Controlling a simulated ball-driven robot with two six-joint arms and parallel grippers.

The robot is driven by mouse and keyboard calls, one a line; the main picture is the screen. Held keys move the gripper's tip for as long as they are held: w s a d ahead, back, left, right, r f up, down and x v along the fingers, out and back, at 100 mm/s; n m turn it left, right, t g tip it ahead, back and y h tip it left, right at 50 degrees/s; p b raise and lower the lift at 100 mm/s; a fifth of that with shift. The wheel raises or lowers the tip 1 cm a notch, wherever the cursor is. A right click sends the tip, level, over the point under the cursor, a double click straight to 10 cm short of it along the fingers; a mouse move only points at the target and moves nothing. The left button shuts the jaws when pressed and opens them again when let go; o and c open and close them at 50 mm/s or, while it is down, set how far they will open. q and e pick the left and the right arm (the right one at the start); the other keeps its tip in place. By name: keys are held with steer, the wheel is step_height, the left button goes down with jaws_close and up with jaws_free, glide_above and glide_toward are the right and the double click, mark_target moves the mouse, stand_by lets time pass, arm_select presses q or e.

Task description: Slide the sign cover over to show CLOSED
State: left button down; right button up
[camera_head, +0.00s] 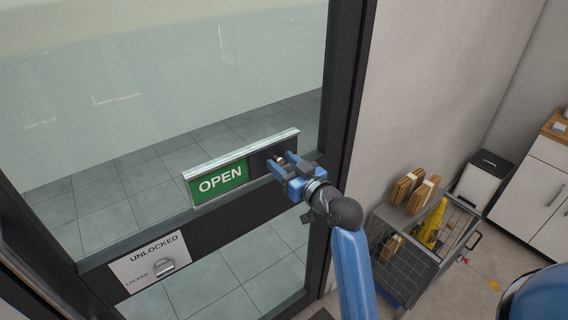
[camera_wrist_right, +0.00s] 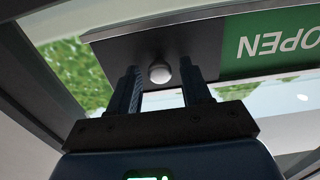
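The sign (camera_head: 222,182) on the door shows a green panel with OPEN at its left. The dark sliding cover (camera_head: 262,160) sits over the right part of the sign. My right gripper (camera_head: 282,164) is at the cover, its fingers pointing at it. In the right wrist view the cover (camera_wrist_right: 200,45) has a round pale knob (camera_wrist_right: 159,73). The open fingers (camera_wrist_right: 160,90) stand on either side of the knob, with a gap visible between knob and fingers. The green OPEN panel (camera_wrist_right: 270,45) appears upside down there. My left gripper is not in view.
Below the sign, a white plate (camera_head: 150,262) reads UNLOCKED and LOCKED, with a turn knob (camera_head: 164,267). The dark door frame (camera_head: 345,100) stands right of the sign. A wire cart (camera_head: 405,265) with boxes and a yellow item is at the right, near a white cabinet (camera_head: 535,200).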

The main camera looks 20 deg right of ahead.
jaws_close()
